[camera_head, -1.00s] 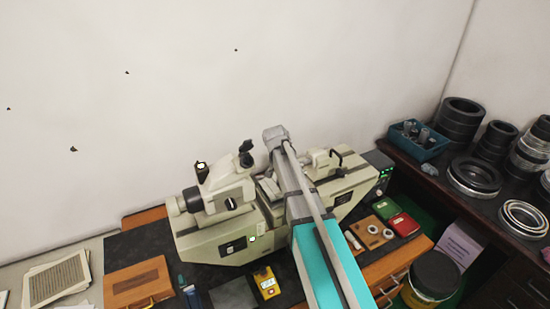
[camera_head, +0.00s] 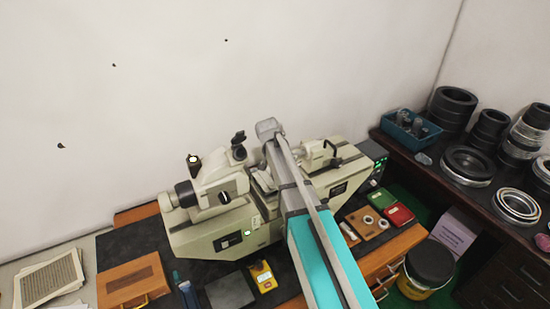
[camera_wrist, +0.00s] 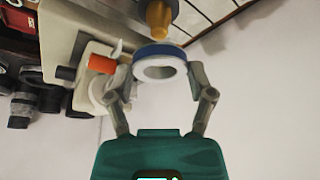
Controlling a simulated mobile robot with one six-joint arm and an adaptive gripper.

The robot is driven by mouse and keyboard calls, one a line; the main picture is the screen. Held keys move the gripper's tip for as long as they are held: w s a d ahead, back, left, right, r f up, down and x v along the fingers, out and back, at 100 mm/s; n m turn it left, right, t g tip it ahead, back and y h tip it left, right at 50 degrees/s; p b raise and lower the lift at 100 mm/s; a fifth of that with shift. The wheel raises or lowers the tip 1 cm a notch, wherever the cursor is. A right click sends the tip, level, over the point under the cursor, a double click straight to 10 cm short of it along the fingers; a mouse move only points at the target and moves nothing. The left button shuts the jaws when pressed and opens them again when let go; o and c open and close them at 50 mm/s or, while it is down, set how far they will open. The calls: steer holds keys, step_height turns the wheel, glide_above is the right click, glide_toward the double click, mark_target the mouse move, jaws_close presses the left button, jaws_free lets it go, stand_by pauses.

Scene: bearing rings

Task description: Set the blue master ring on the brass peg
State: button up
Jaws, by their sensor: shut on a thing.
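In the wrist view, a ring with a blue outer band and a pale face (camera_wrist: 160,65) sits between the two fingers of my gripper (camera_wrist: 160,75). The fingers are shut on it from both sides. The brass peg (camera_wrist: 159,18) shows just beyond the ring, near the top of the picture, in line with the ring. The ring is not seen around the peg; whether the two touch I cannot tell. In the head view, my arm hides the gripper, ring and peg over the middle of the cream measuring machine (camera_head: 205,240).
A wooden case (camera_head: 133,284), a yellow device (camera_head: 262,277) and a red box (camera_head: 398,214) lie around the machine. An orange part (camera_wrist: 101,63) shows left of the ring in the wrist view. Black rings (camera_head: 452,108) and a blue bin (camera_head: 408,130) stand on the right-hand shelf.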

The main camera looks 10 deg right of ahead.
steer(key=shift+f+b, duration=2.4)
steer(key=shift+f, duration=0.3)
steer(key=shift+f+b, duration=0.35)
steer(key=o, duration=1.2)
steer(key=shift+r, duration=0.15)
step_height(320, 180, up, 8)
steer(key=p, duration=0.8)
steer(key=shift+r+p, duration=0.15)
steer(key=shift+p, duration=0.15)
steer(key=shift+s, duration=0.15)
steer(key=s+f+n+g+y, duration=0.25)
steer(key=s+n, duration=0.35)
steer(key=s, duration=2)
step_height(320, 180, down, 22)
steer(key=s+g+b, duration=0.1)
steer(key=s+b, duration=0.1)
steer(key=b, duration=2.1)
steer(key=shift+s+d, duration=0.15)
